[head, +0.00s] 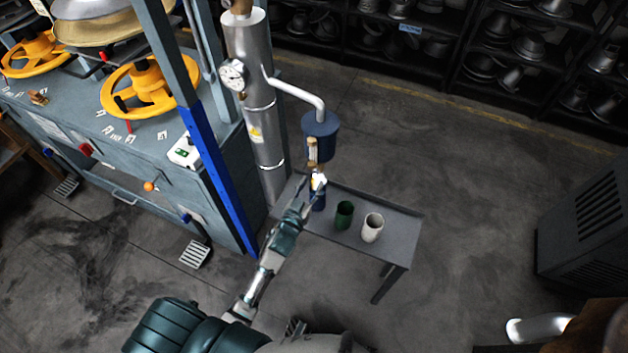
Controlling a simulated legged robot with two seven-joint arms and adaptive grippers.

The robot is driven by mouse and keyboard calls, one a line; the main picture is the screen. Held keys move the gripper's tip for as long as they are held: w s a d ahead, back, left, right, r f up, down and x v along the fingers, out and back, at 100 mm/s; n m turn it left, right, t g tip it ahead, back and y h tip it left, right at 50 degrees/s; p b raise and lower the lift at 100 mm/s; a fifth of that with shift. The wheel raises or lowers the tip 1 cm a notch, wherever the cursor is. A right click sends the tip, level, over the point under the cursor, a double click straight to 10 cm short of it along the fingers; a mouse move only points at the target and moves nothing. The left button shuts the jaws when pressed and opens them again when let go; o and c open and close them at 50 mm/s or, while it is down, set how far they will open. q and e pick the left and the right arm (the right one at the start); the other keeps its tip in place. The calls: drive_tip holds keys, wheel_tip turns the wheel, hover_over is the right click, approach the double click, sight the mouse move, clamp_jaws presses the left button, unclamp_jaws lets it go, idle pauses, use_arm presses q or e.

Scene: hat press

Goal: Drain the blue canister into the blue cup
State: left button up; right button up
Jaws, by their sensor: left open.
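The blue canister (320,136) hangs from a bent white pipe beside the tall steel column. A tan handle-like part (313,151) is under it. My left gripper (318,181) is open just below this part; I cannot tell whether it touches it. The blue cup (319,201) stands on the small grey table (400,252), below and partly hidden by my left gripper. A green cup (344,215) and a white cup (372,227) stand to its right. I cannot make out my right gripper.
The steel column (262,120) with a gauge (233,75) and the blue post (217,180) of the press stand left of my arm. A dark grey cabinet (585,225) is at the right. The floor between table and cabinet is clear.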

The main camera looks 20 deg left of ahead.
use_arm(q)
drive_tip(key=shift+w, duration=0.95)
drive_tip(key=shift+w+d, duration=0.1)
drive_tip(key=shift+w, duration=0.1)
clamp_jaws()
